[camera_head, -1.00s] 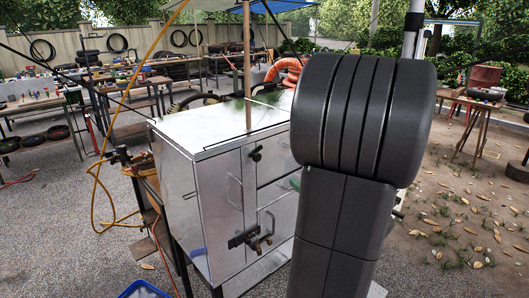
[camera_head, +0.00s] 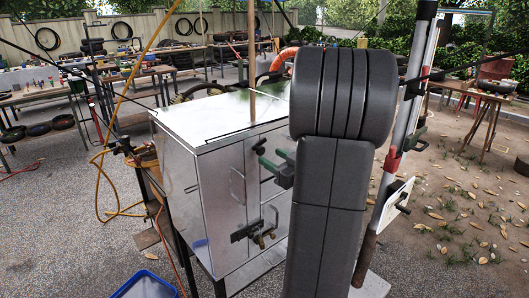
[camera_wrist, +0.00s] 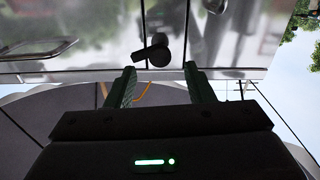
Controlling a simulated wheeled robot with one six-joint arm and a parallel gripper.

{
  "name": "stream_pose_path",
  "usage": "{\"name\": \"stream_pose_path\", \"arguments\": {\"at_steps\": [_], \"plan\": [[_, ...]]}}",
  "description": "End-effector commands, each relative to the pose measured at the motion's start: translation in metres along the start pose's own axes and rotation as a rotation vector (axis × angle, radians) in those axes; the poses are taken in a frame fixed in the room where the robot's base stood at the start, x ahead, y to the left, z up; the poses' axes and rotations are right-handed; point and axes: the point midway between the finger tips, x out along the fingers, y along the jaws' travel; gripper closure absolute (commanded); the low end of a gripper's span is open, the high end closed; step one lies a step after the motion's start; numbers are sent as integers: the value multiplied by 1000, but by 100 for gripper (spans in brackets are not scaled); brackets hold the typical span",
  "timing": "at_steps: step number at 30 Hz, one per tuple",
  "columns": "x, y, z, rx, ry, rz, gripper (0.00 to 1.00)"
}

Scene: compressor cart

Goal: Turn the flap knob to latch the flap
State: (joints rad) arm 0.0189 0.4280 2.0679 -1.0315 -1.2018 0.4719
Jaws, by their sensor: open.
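The flap knob (camera_wrist: 158,50) is a dark round knob with a short stub, on the shiny metal face of the cart's cabinet (camera_head: 213,215). In the wrist view it sits just beyond my fingertips, roughly between them and slightly left of centre. My gripper (camera_wrist: 160,72) is open, with its two green fingers apart and nothing between them. In the head view my gripper (camera_head: 268,164) is in front of the upper part of the cabinet front, near the knob (camera_head: 260,145). My arm hides the cabinet's right side.
A dark latch with brass-coloured fittings (camera_head: 254,230) is lower on the cabinet front. A wire handle (camera_wrist: 38,48) is left of the knob. A wooden pole (camera_head: 251,70) rises above the cabinet top. A blue bin (camera_head: 146,285) is on the ground at lower left.

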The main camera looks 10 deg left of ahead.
Motion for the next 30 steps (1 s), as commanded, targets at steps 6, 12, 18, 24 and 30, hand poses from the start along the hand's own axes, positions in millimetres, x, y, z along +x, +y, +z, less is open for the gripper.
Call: {"name": "stream_pose_path", "arguments": {"at_steps": [6,12,18,24,30], "plan": [[32,-1,0,0,0,-3,52],[44,0,0,0,0,0,52],[46,0,0,0,0,1,52],[46,0,0,0,0,1,73],[46,0,0,2,0,1,97]]}}
